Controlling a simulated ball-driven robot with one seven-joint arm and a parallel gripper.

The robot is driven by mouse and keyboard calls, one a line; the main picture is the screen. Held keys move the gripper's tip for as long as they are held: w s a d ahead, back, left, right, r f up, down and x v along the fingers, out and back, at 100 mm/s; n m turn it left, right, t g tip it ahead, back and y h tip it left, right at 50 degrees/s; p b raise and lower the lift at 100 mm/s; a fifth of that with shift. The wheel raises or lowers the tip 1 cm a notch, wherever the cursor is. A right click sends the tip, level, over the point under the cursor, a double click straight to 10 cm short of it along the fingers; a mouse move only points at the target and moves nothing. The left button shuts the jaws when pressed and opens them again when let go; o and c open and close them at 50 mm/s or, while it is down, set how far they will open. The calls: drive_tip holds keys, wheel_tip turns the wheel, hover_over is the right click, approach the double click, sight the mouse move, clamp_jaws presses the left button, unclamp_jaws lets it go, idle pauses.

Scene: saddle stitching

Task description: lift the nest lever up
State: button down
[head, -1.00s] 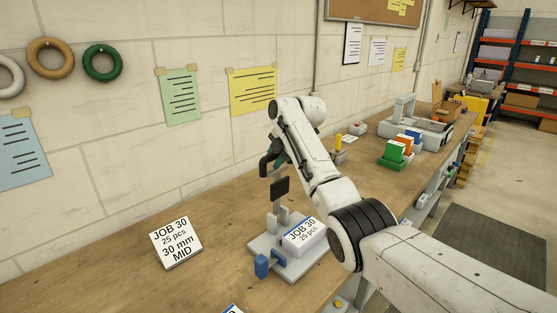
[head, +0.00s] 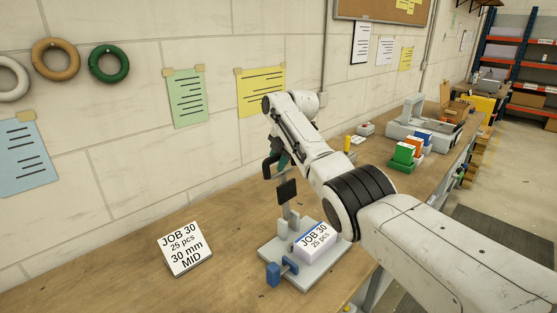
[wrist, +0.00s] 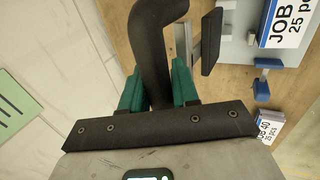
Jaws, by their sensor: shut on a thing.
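My gripper (head: 281,160) is high above the bench, to the upper left of the nest. In the wrist view its green fingers (wrist: 158,88) are shut on a black bent bar (wrist: 155,40). The bar also shows as a dark hook in the head view (head: 268,166). The nest is a light grey plate (head: 310,277) with a "JOB 30" stack (head: 316,243) on it. A grey upright with a black paddle (head: 287,190), seemingly the nest lever, stands at its back; the paddle (wrist: 211,42) is apart from my fingers. I cannot tell whether the bar touches it.
A blue knob (head: 273,273) sits at the nest's front left. A "JOB 30, 30 mm MID" card (head: 185,249) stands to the left. Green, orange and blue-fronted stacks (head: 408,153) stand farther right. The wall is close behind; the bench's left side is mostly clear.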

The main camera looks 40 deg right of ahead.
drive_tip(key=c, duration=0.9)
unclamp_jaws()
drive_tip(key=shift+s+a+f, duration=0.15)
drive_tip(key=shift+f, duration=0.3)
drive_tip(key=shift+s+a+f, duration=0.1)
drive_tip(key=shift+f, duration=0.35)
drive_tip(key=shift+c, duration=0.2)
drive_tip(key=shift+r, duration=0.1)
drive_tip(key=w+b+v, duration=0.1)
drive_tip(key=b+v, duration=0.1)
drive_tip(key=v, duration=0.9)
drive_tip(key=shift+s+d+r, duration=0.15)
drive_tip(key=shift+d+r, duration=0.05)
drive_tip(key=shift+r, duration=0.4)
